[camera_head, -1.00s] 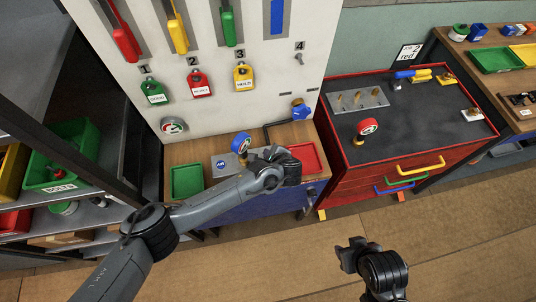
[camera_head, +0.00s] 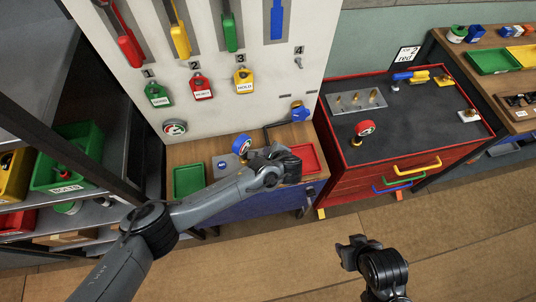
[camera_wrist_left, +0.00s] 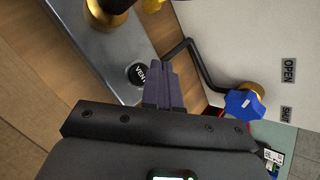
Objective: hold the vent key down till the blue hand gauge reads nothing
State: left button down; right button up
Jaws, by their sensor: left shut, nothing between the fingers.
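The blue hand gauge (camera_head: 242,145) stands on a grey metal plate on the small bench; its dial is too small to read. The black round vent key (camera_wrist_left: 138,75), lettered VENT, lies on that plate in the left wrist view. My left gripper (camera_head: 284,158) is over the bench, right of the gauge in the head view. Its fingers are shut and empty in the left wrist view (camera_wrist_left: 160,68), right beside the vent key in the picture; I cannot tell whether they touch it. My right gripper (camera_head: 350,249) hangs at the lower right, away from the bench; its jaw state is unclear.
A blue valve knob (camera_head: 300,113) on a dark bent pipe stands behind the gripper, near OPEN and SHUT labels. A green tray (camera_head: 188,180) and a red tray (camera_head: 312,158) flank the plate. A red gauge (camera_head: 364,128) stands on the red cabinet (camera_head: 430,140).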

pick_arm(q)
jog(key=shift+r+p, duration=1.5)
jog(key=shift+r, duration=0.5)
jog(key=shift+s+f, duration=0.1)
jog(key=s+d+n+g+h, duration=0.2)
jog(key=s+n+h, duration=0.15)
jog(key=s, duration=0.45)
jog(key=s+d+n+g+h, duration=0.2)
jog(key=s+n, duration=0.2)
jog(key=s, duration=0.4)
jog(key=s+a+r+n+y, duration=0.15)
jog(key=s+a+n, duration=0.3)
jog(key=a, duration=0.45)
jog(key=s+a+r+n, duration=0.2)
jog(key=s+a+n, duration=0.3)
jog(key=a, duration=0.4)
jog(key=s+a+r+n, duration=0.2)
jog(key=s+a+n, duration=0.2)
jog(key=s+a, duration=0.4)
notch_tip(320, 180, up, 14)
jog(key=w+p, duration=0.1)
jog(key=p, duration=1.4)
jog(key=shift+w+m+g, duration=0.3)
jog(key=shift+w+g, duration=0.1)
